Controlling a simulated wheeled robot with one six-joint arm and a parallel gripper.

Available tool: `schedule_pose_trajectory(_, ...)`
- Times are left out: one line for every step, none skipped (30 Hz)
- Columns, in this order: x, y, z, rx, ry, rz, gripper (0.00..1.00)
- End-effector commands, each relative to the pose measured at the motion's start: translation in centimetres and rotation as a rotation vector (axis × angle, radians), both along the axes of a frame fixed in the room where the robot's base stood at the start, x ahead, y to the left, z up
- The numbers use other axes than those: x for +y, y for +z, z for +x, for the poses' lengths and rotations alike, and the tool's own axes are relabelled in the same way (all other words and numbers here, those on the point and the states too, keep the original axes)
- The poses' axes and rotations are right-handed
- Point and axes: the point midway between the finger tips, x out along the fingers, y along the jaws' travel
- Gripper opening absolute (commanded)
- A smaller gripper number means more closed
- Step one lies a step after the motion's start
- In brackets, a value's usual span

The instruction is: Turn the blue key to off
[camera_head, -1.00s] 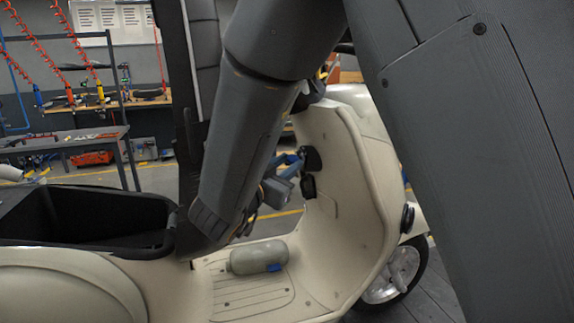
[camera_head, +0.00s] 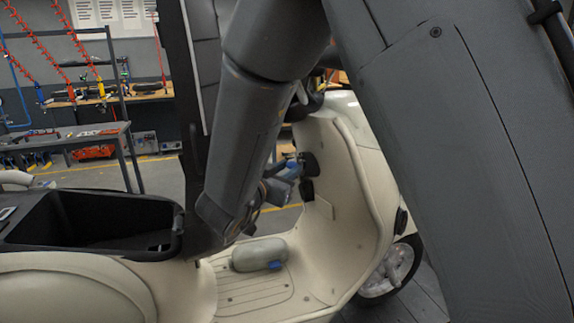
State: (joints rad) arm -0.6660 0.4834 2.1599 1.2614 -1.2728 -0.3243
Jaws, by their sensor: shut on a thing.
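The cream scooter (camera_head: 340,215) stands side-on, with a black lock housing (camera_head: 311,164) on the inner face of its front shield. My gripper (camera_head: 292,168) reaches this housing from the left, below my dark grey forearm. It is shut at a small blue part, the blue key (camera_head: 290,163), right beside the housing. The key is small and mostly covered by the gripper, so its turn angle cannot be told.
A grey-green canister with a blue cap (camera_head: 258,254) lies on the scooter's footboard. An open black seat bin (camera_head: 90,228) is at left. Behind stand a workbench (camera_head: 70,138) and hanging red coiled hoses (camera_head: 60,50). My arm covers much of the right side.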

Motion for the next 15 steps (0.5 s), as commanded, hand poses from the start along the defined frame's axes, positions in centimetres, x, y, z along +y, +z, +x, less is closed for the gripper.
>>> schedule_pose_trajectory(-0.01, 0.25, -0.06, 0.008, 0.001, -0.002, 0.09)
schedule_pose_trajectory(-0.02, 0.26, -0.06, 0.014, 0.001, -0.004, 0.09)
schedule_pose_trajectory(-0.04, 0.27, -0.06, 0.021, 0.001, -0.006, 0.09)
schedule_pose_trajectory(-0.04, 0.28, -0.06, 0.026, 0.002, -0.007, 0.09)
schedule_pose_trajectory(-0.04, 0.28, -0.06, 0.031, 0.002, -0.009, 0.09)
schedule_pose_trajectory(-0.04, 0.28, -0.05, 0.039, 0.004, -0.011, 0.09)
schedule_pose_trajectory(-0.04, 0.28, -0.05, 0.045, 0.004, -0.013, 0.09)
schedule_pose_trajectory(-0.05, 0.30, -0.06, 0.050, 0.005, -0.015, 0.09)
schedule_pose_trajectory(-0.06, 0.31, -0.06, 0.056, 0.005, -0.017, 0.09)
schedule_pose_trajectory(-0.06, 0.31, -0.06, 0.060, 0.006, -0.017, 0.09)
schedule_pose_trajectory(-0.06, 0.31, -0.06, 0.064, 0.007, -0.018, 0.09)
schedule_pose_trajectory(-0.04, 0.29, -0.05, 0.067, 0.007, -0.019, 0.09)
schedule_pose_trajectory(-0.04, 0.27, -0.04, 0.069, 0.008, -0.020, 0.09)
schedule_pose_trajectory(-0.04, 0.25, -0.05, 0.071, 0.008, -0.020, 0.09)
schedule_pose_trajectory(-0.03, 0.22, -0.03, 0.073, 0.009, -0.020, 0.09)
